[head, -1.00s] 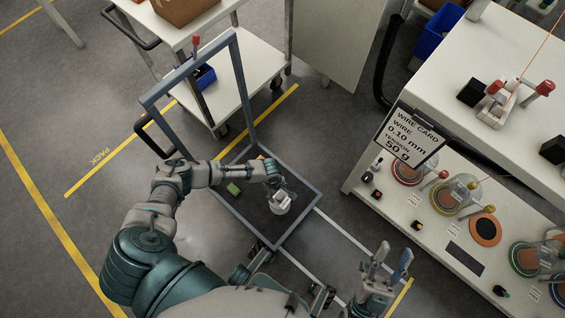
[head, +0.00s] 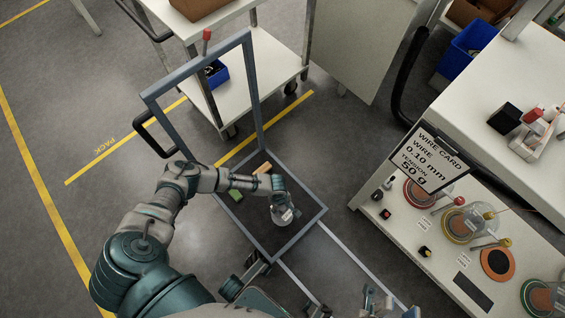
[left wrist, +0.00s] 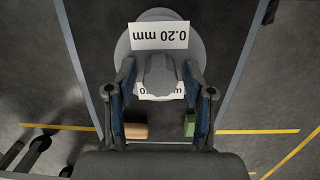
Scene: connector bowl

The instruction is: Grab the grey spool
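The grey spool (left wrist: 205,50) is a round light grey disc with a raised middle part and white labels reading 0.20 mm. It lies on the dark platform of the blue-grey framed cart, and shows in the head view (head: 281,217) partly hidden by my left gripper. My left gripper (left wrist: 159,68) reaches down over it, also in the head view (head: 284,205). Its two fingers stand apart on either side of the raised middle part; firm contact is not visible. My right gripper (head: 378,300) is at the bottom edge of the head view, partly cut off, with its fingers apart and empty.
An orange-tan block (head: 262,168) and a green block (head: 242,182) lie on the platform near the spool. The cart frame (head: 249,80) rises around it. A white shelf trolley (head: 262,75) stands behind. A bench (head: 445,235) with several wire spools stands right.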

